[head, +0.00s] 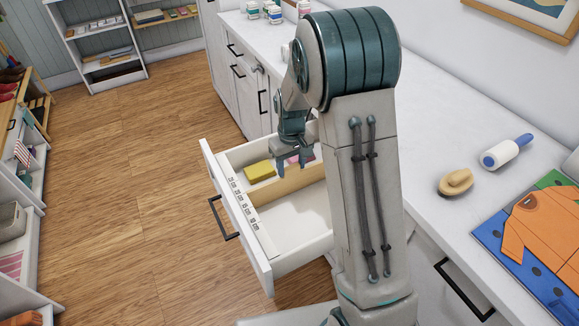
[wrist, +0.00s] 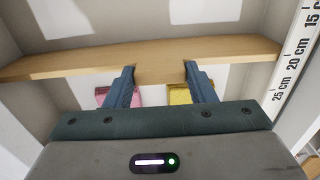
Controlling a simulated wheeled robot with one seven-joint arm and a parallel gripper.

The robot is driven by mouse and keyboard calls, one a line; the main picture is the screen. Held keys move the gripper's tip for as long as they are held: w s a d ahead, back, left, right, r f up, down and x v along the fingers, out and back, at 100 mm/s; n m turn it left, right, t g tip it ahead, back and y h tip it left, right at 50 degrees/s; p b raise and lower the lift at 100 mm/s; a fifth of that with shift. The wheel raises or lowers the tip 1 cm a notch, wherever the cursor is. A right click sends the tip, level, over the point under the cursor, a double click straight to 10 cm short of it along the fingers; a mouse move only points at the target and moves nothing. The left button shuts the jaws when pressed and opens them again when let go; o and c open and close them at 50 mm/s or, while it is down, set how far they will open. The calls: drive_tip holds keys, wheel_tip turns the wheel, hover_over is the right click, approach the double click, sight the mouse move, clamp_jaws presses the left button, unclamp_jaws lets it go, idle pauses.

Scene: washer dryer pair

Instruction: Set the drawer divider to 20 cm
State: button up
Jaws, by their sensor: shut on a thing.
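The drawer (head: 297,218) stands open, with a light wooden divider (head: 288,183) across it. In the wrist view the divider (wrist: 75,62) spans the drawer from side to side. My gripper (wrist: 160,68) is shut on the middle part of the divider, one finger on each side. In the head view my gripper (head: 293,165) reaches down into the drawer from above. A scale (wrist: 296,52) marked 15, 20 and 25 cm runs along the drawer edge. The divider's right end looks close to the 20 cm label; the exact reading cannot be told.
The wooden floor is clear.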

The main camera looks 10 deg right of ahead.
drive_tip(key=o, duration=1.4)
wheel_tip(320, 180, up, 14)
drive_tip(key=shift+f, duration=0.1)
drive_tip(key=shift+s, duration=0.1)
drive_tip(key=s+d+m+t, duration=0.1)
drive_tip(key=s, duration=0.6)
drive_tip(key=s+d+r+m+t, duration=0.1)
drive_tip(key=s, duration=0.7)
drive_tip(key=s+d+r+m, duration=0.1)
drive_tip(key=s, duration=0.7)
drive_tip(key=shift+s+r+m+t, duration=0.1)
drive_tip(key=shift+r+m+t, duration=0.05)
drive_tip(key=shift+m+t, duration=0.25)
